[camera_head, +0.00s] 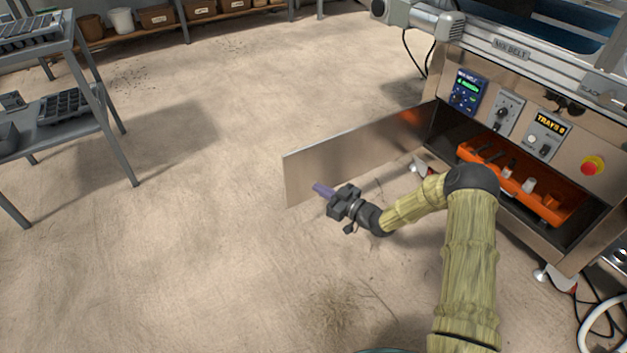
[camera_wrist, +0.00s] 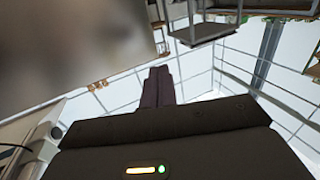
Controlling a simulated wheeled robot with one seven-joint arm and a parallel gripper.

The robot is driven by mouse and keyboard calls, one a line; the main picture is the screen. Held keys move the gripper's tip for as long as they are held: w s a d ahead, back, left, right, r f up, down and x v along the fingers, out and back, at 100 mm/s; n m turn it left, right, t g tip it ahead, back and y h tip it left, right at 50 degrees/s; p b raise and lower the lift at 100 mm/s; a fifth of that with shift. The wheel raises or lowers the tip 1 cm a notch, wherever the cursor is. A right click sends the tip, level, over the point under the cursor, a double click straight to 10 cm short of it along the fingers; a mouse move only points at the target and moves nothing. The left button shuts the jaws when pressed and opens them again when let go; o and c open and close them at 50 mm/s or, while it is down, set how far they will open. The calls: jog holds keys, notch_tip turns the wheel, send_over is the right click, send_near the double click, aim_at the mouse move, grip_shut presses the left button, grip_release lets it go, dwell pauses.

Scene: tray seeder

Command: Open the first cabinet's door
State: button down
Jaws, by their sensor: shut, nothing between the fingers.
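The cabinet (camera_head: 448,132) under the seeder's control panel stands open at the right of the head view. Its flat metal door (camera_head: 345,150) is swung out far from the opening, its free edge toward the middle of the floor. My gripper (camera_head: 321,189) is shut and empty, its purple fingers by the near face of the door close to the free edge. I cannot tell if they touch it. In the wrist view the shut fingers (camera_wrist: 159,86) point away, with a smooth grey-brown surface, likely the door (camera_wrist: 70,55), at left.
An orange tote (camera_head: 553,213) with small items sits inside the cabinet. Controls and a red button (camera_head: 592,166) are above it. A grey rack (camera_head: 100,95) with trays stands at left, and a low shelf (camera_head: 160,27) at the back. The floor between is clear.

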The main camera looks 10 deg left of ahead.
jog(key=s+d+p, duration=0.3)
jog(key=s+d, duration=0.2)
jog(key=s, duration=0.1)
jog(key=shift+s+d, duration=0.15)
jog(key=shift+d, duration=0.1)
jog(key=s+d+r+m+g+h+p, duration=0.1)
jog(key=s+d+r+m+h+p, duration=0.1)
jog(key=d+r+h, duration=0.45)
jog(key=s+d+r+m+g+h+p, duration=0.1)
jog(key=s+d+r+m+h+p, duration=0.15)
jog(key=d+r+h, duration=0.35)
jog(key=s+d+r+m+g+h+p, duration=0.15)
jog(key=s+r+m, duration=0.25)
jog(key=s+r, duration=0.45)
jog(key=s+d+r+m+g+h+p, duration=0.15)
jog(key=s+r+m+g+p, duration=0.35)
jog(key=s, duration=0.6)
notch_tip(320, 180, up, 38)
jog(key=n+t+p, duration=0.1)
jog(key=t+p, duration=0.1)
jog(key=p, duration=3.3)
jog(key=shift+r+n, duration=0.15)
jog(key=shift+n, duration=0.2)
